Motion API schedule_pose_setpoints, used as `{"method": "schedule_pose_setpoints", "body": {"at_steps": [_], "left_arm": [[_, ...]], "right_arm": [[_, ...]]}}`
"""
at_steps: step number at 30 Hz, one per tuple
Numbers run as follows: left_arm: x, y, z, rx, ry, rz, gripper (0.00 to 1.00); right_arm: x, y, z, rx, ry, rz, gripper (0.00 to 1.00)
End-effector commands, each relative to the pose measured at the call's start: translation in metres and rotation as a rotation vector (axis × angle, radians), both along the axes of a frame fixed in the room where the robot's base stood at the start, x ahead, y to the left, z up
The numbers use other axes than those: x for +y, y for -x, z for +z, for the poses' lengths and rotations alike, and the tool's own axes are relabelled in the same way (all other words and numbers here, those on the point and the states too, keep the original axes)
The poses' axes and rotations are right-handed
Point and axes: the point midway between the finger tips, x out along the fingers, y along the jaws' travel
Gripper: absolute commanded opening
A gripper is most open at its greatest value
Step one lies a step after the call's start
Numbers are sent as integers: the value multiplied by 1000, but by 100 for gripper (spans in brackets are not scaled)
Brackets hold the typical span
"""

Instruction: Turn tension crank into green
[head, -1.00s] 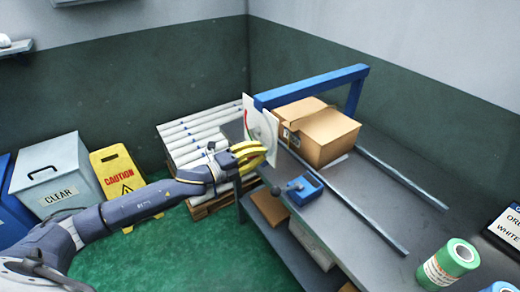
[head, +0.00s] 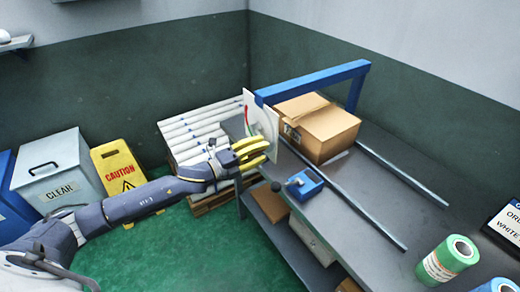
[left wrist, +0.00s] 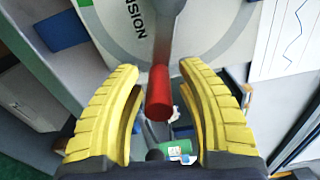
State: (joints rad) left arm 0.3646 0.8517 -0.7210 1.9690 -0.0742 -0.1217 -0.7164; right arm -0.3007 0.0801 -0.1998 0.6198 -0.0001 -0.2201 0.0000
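The white tension dial plate (head: 266,112), with a curved coloured band, stands upright at the near-left end of the blue frame on the bench. In the left wrist view the dial (left wrist: 225,25) fills the top, with part of its lettering and a green patch showing. The crank's red handle (left wrist: 158,95) points toward the camera, between the yellow fingers. My left gripper (head: 262,150) is in front of the dial; in the wrist view (left wrist: 160,72) it is open around the handle, with gaps on both sides. The dial's pointer is not clear. My right gripper is out of view.
A blue overhead frame (head: 310,82) and a cardboard box (head: 322,132) are beside the dial. A small blue block with a dark knob (head: 305,185) sits at the bench edge. A yellow caution sign (head: 117,168) stands left.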

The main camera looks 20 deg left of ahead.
Motion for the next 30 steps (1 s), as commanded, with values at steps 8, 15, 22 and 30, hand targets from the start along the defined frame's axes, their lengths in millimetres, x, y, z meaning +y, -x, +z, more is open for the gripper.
{"method": "schedule_pose_setpoints", "body": {"at_steps": [8, 15, 22, 30], "left_arm": [[1, -1, 1, -2, -2, 3, 43], [10, 9, 0, -1, -2, 4, 43], [30, 34, 0, 0, -3, 3, 43], [51, 62, -1, 1, -2, 3, 43]], "right_arm": [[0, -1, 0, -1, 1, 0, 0], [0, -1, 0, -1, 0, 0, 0], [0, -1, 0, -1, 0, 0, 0], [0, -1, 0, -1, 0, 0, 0]]}}
